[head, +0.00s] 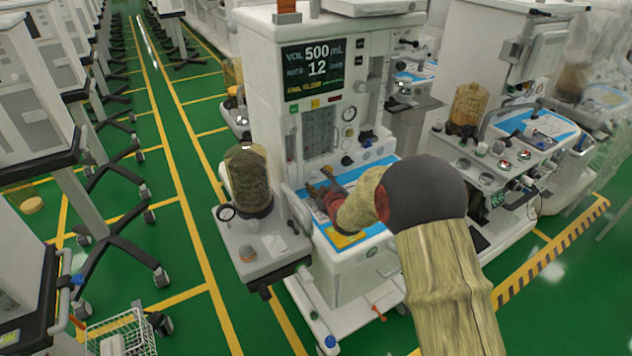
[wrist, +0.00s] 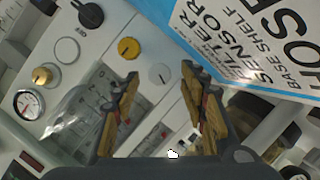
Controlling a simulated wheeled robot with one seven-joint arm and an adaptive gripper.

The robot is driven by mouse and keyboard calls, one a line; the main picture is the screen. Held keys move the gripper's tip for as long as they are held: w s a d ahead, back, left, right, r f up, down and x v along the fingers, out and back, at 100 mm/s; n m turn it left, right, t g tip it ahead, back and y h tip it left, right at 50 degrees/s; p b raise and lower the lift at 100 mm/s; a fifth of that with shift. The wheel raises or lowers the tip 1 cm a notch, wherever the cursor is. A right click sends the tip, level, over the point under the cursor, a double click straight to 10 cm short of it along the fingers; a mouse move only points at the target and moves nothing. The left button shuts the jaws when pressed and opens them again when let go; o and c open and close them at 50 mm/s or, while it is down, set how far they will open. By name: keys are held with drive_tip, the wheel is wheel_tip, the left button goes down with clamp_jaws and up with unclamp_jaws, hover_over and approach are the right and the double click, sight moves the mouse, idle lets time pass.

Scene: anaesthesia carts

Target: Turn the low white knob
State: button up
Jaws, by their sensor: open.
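The white knob (wrist: 158,74) is a small pale round dial on the light machine panel in the wrist view. It lies between my two fingertips in the picture, beyond them; I see no contact. In the head view it is too small or hidden to pick out. My gripper (wrist: 160,76) is open and empty, with its brown and black fingers spread on either side of the knob. In the head view my gripper (head: 318,187) is over the blue-edged shelf, facing the lower front panel of the machine (head: 260,60).
Around the knob are a yellow knob (wrist: 128,48), another yellow knob (wrist: 43,76), a black knob (wrist: 88,13) and a round gauge (wrist: 28,104). A blue-edged label (wrist: 240,60) is close at upper right. An amber canister (head: 247,180) stands left of the shelf.

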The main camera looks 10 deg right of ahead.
sight(314, 174)
drive_tip(key=shift+b+x, duration=0.3)
drive_tip(key=shift+x, duration=1.1)
drive_tip(key=shift+r, duration=0.1)
drive_tip(key=shift+c, duration=0.8)
clamp_jaws()
drive_tip(key=shift+p, duration=0.4)
